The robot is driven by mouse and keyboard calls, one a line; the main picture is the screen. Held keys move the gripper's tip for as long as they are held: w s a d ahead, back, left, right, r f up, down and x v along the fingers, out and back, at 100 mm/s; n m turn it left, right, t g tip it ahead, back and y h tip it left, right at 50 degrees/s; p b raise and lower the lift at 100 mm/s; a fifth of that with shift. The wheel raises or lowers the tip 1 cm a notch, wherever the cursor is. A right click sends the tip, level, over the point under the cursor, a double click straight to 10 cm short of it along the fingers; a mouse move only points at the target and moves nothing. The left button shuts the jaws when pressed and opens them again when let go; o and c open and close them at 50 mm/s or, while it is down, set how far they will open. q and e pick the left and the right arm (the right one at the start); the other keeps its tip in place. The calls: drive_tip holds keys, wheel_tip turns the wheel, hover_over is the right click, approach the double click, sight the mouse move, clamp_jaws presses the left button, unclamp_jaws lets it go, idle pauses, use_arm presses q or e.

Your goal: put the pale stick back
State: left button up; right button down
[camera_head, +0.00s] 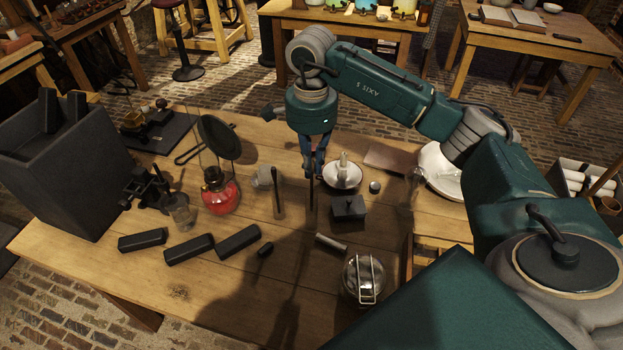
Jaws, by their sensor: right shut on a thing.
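My right gripper (314,168) hangs over the middle of the table, pointing down. It is shut on a thin upright stick (312,195), which looks dark in this light; I cannot tell whether its lower end touches the table. A short pale grey stick (331,243) lies on the table below and right of the gripper. A white dish (342,177) with a pale upright piece in it stands just right of the gripper. Another dark upright stick (278,196) stands to the left. My left gripper is out of view.
A red lamp (222,194), small glass (180,212) and dark bars (189,248) are on the left. A large grey box (66,170) stands at far left.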

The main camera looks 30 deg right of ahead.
sight(312, 182)
drive_tip(key=shift+s+f, duration=0.1)
drive_tip(key=shift+f, duration=0.6)
wheel_tip(312, 182, down, 4)
drive_tip(key=shift+r+p, duration=0.25)
drive_tip(key=shift+p, duration=0.35)
drive_tip(key=shift+f, duration=0.35)
drive_tip(key=shift+a, duration=0.1)
drive_tip(key=shift+f, duration=0.15)
drive_tip(key=c, duration=1.8)
unclamp_jaws()
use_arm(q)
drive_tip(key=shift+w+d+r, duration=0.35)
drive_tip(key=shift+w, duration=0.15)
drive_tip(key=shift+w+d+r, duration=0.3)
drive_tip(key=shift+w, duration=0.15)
